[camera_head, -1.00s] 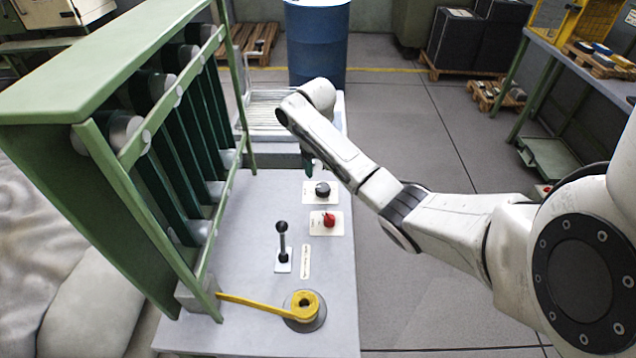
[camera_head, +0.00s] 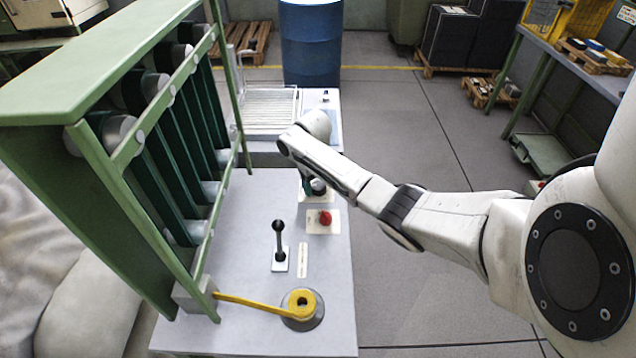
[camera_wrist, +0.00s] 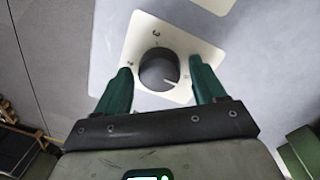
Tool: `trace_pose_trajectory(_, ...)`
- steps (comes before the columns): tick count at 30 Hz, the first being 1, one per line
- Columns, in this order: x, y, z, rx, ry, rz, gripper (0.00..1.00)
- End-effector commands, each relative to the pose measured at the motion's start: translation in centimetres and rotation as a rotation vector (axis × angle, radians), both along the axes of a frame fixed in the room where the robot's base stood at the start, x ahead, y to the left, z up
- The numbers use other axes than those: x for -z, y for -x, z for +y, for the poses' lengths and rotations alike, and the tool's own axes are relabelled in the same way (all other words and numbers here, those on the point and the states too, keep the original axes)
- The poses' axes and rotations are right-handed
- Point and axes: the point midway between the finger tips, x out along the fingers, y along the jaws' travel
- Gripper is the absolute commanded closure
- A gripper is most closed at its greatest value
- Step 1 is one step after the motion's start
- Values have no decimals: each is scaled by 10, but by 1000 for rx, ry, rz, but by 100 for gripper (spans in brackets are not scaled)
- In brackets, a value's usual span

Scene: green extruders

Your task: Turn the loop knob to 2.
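A round dark knob (camera_wrist: 158,70) sits on a white dial plate (camera_wrist: 140,38) in the wrist view. A 3 is printed at the plate's top; the other marks are too small to read surely. A light pointer line on the knob points to the lower right. My gripper (camera_wrist: 160,66) is open, with one green finger on each side of the knob and a visible gap to it. In the head view my arm partly hides this black knob (camera_head: 318,187). Its name cannot be read.
A red knob (camera_head: 325,217) on its own plate and a black upright lever (camera_head: 279,243) stand nearer on the grey table (camera_head: 235,275). The green frame (camera_head: 125,160) rises close on the left.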

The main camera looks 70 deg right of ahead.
Motion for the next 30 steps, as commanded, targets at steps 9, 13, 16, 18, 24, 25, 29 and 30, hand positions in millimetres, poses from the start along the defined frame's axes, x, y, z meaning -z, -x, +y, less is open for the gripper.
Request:
trace_pose_trajectory(9, 0, 0, 0, 0, 0, 0, 61)
trace_pose_trajectory(13, 0, 0, 0, 0, 0, 0, 74)
trace_pose_trajectory(16, 0, 0, 0, 0, 0, 0, 81)
trace_pose_trajectory(18, 0, 0, 0, 1, 0, 0, 81)
trace_pose_trajectory(24, -1, -1, 1, 34, -2, -1, 81)
trace_pose_trajectory(25, -1, -1, 1, 45, -2, 0, 81)
trace_pose_trajectory(29, -1, -1, 1, 111, -2, 0, 81)
trace_pose_trajectory(30, -2, -1, 1, 138, -2, 0, 81)
